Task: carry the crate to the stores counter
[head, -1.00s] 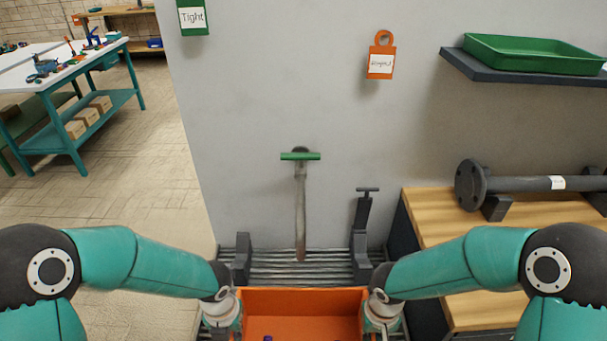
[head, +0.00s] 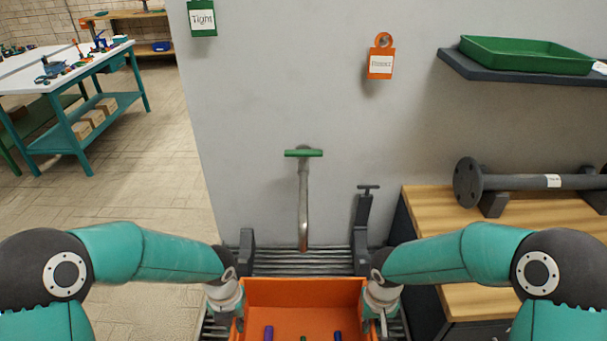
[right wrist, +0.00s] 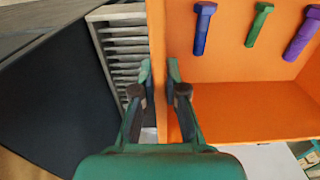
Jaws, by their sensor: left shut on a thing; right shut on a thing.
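An orange crate (head: 305,293) is low in the middle of the head view, with its near side cut off by the frame. Blue, green and purple bolts lie in it, and they show more clearly in the right wrist view, blue (right wrist: 203,28), green (right wrist: 259,24), purple (right wrist: 302,36). My left gripper (head: 238,318) is shut on the crate's left wall. My right gripper (head: 381,320) is shut on its right wall, with one finger on each side of it in the right wrist view (right wrist: 159,75). I cannot tell which surface is the stores counter.
A ribbed grate (head: 300,262) with dark clamps is just beyond the crate, below a green-handled tap (head: 303,200) on the wall. A wood-topped bench (head: 440,205) carrying a flanged pipe (head: 520,183) stands right. Open floor (head: 150,190) lies left, before a teal worktable (head: 75,70).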

